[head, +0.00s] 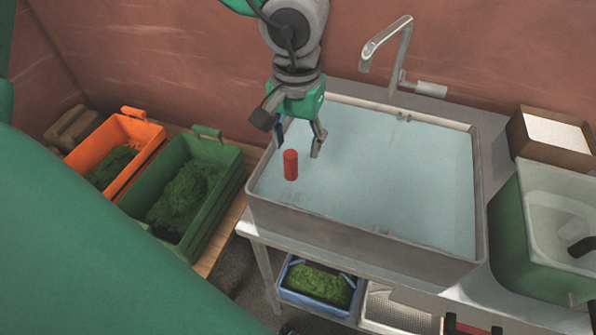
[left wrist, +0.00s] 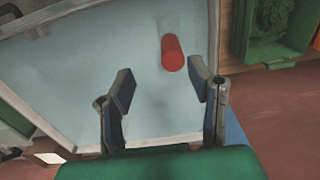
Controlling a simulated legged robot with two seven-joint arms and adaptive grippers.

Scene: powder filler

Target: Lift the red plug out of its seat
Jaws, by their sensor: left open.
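The red plug (head: 291,165) is a red cylinder standing upright near the left end of the water-filled sink (head: 365,262). In the left wrist view the red plug (left wrist: 172,53) shows beyond the fingertips, nearer the right finger. My left gripper (head: 298,150) is open and empty, with its fingers apart just behind and above the plug. In the left wrist view the left gripper (left wrist: 160,92) has a clear gap between its fingers, and the plug is not between them. The plug's lower end and its seat are not clear to see. My right gripper is not in view.
A steel faucet (head: 385,50) stands behind the sink. An orange crate (head: 137,128) and a green crate (head: 225,160) with green stuff stand at left. A brown box (head: 552,155) and a green tub (head: 520,240) are at right. A blue crate (head: 310,303) sits below.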

